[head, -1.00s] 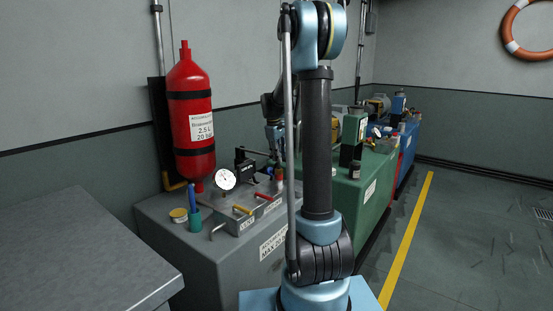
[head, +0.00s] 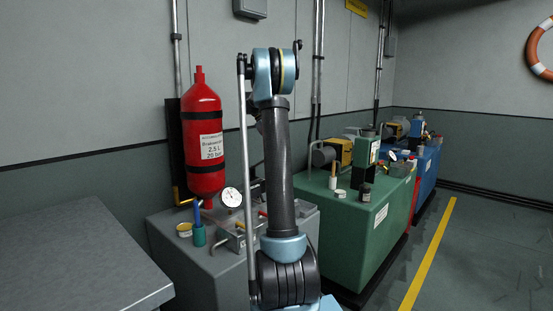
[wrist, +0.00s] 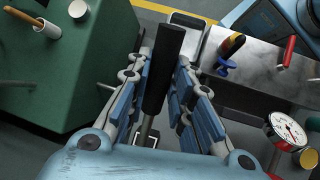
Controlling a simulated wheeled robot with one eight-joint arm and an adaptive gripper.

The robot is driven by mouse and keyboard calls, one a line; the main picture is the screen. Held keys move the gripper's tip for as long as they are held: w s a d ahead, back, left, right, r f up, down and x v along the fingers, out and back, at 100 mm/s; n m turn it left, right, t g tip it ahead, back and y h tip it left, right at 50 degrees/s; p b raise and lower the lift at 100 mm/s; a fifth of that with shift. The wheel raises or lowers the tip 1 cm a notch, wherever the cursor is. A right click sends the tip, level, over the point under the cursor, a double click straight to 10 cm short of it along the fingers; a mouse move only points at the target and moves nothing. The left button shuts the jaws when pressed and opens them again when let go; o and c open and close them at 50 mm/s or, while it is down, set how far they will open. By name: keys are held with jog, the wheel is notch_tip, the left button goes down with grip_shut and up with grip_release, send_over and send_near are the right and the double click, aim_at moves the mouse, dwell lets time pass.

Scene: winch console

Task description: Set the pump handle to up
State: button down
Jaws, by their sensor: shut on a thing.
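In the wrist view the pump handle (wrist: 164,70) is a black grip on a thin silver rod. It runs lengthwise between the two blue-padded fingers of my gripper (wrist: 163,75). My gripper is shut on the black grip, with the grip's end showing past the pads. The rod's lower end meets a small bracket near my palm, partly hidden. In the head view my arm hides the gripper and the handle, so I cannot tell the handle's tilt there.
The grey console (head: 185,260) carries a pressure gauge (head: 231,197) and small levers, including a red lever (wrist: 289,52). A red accumulator bottle (head: 204,140) stands behind it. A green console (head: 345,240) is to the right. Floor is clear beyond the yellow line (head: 430,250).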

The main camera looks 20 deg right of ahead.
jog(key=shift+w+a+r+g, duration=0.4)
jog(key=shift+w+r, duration=0.3)
jog(key=shift+r, duration=0.05)
jog(key=c, duration=1.4)
grip_release()
jog(key=v, duration=1.2)
jog(key=shift+a+f, duration=0.2)
jog(key=shift+a, duration=0.05)
